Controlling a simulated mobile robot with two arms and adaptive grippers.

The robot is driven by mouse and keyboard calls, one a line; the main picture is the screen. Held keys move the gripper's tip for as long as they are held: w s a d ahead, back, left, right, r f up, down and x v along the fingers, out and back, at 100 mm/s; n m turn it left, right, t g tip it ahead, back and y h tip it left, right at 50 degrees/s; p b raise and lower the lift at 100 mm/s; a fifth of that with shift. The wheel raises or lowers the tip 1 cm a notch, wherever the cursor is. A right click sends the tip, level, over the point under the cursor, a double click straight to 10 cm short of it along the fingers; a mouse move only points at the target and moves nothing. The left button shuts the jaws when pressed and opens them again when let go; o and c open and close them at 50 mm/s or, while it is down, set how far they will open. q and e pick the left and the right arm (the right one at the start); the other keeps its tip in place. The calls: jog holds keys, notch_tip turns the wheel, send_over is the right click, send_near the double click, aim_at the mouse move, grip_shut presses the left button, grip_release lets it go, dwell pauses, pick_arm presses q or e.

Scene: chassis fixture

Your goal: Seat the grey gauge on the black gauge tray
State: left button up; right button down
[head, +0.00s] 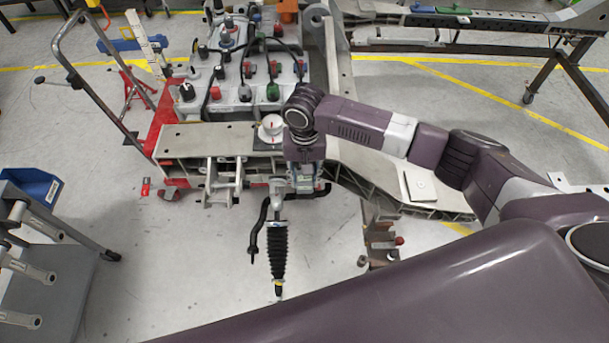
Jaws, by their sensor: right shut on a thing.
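My right arm comes in from the right, and its gripper (304,184) points down at the front edge of the chassis rail. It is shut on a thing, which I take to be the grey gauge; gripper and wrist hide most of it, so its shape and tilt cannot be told. A dark flat square, apparently the black gauge tray (262,147), lies on the pale rail just left of my wrist. A pale round piece with a red mark (271,127) stands on or at its back part. My left gripper is not in view.
A grey panel with several knobs and dark cables (235,93) stands behind the rail. A black ribbed boot (278,250) hangs in front. A pale plate (421,186) lies on the right rail. A cart with a blue bin (36,184) is at left.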

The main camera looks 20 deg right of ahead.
jog(key=shift+w+f, duration=0.1)
jog(key=shift+f, duration=0.55)
jog(key=c, duration=1.4)
grip_release()
jog(key=shift+c, duration=0.2)
jog(key=shift+o, duration=0.7)
jog(key=shift+f, duration=0.15)
notch_tip(320, 180, up, 7)
jog(key=p, duration=0.8)
